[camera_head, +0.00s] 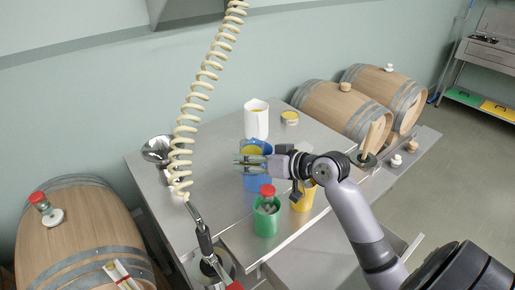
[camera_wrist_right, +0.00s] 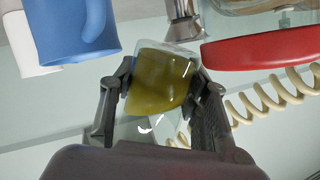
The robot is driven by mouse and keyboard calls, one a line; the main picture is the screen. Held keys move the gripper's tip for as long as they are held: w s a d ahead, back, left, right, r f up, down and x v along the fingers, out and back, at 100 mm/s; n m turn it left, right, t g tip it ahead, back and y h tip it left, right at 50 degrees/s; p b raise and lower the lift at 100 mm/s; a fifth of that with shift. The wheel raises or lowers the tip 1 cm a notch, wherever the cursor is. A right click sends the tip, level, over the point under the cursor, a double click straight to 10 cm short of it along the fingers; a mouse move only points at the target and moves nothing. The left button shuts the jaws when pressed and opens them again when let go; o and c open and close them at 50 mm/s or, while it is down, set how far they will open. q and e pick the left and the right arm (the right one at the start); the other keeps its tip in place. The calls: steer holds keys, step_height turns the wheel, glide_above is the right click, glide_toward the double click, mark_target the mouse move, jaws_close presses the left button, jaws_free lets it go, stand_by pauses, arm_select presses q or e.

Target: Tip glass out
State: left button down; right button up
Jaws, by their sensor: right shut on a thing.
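My right gripper (camera_head: 243,161) reaches in from the right over the worktable and is level with the blue jug (camera_head: 259,183). In the right wrist view, the gripper (camera_wrist_right: 163,84) is shut on a clear glass (camera_wrist_right: 158,83) holding yellow-green liquid, with a finger on either side. The glass looks tilted in that view. In the head view, I cannot clearly separate the glass from the fingers and the blue jug. The blue jug (camera_wrist_right: 75,25) also shows in the wrist view, apart from the glass. My left gripper is not in view.
A white jug (camera_head: 256,121) stands behind. A green container (camera_head: 267,221) and a yellow container (camera_head: 302,200) stand in front. A coiled hose (camera_head: 186,120) hangs left of my gripper. Barrels (camera_head: 345,108) flank the steel table (camera_head: 218,206); its left part is largely clear.

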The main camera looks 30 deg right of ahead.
mark_target(262, 146)
steer(key=shift+w+d+r+m+g+y+p, duration=0.3)
steer(key=shift+w+d+r+m+g+p, duration=0.15)
steer(key=shift+p, duration=0.65)
steer(key=shift+r+m+g+p, duration=0.45)
steer(key=shift+m+p, duration=0.1)
steer(key=shift+p, duration=0.5)
steer(key=shift+f+m+g+y+p, duration=0.5)
steer(key=shift+m+g+y, duration=0.1)
steer(key=shift+m, duration=0.1)
stand_by(1.7)
steer(key=shift+f+m+g+y, duration=0.45)
steer(key=shift+m+g+y, duration=0.15)
steer(key=shift+m+g, duration=0.1)
stand_by(1.7)
steer(key=shift+w, duration=0.1)
steer(key=shift+w+d+r+p, duration=0.15)
steer(key=shift+r+p, duration=0.15)
steer(key=shift+p, duration=0.3)
steer(key=shift+r, duration=0.15)
steer(key=shift+w+d+r+m+p, duration=0.1)
steer(key=shift+d+r+m+p, duration=0.15)
steer(key=shift+p, duration=0.5)
steer(key=shift+w+r+g+y+p, duration=0.1)
steer(key=shift+r+g+y+p, duration=0.1)
steer(key=shift+g+y+p, duration=0.15)
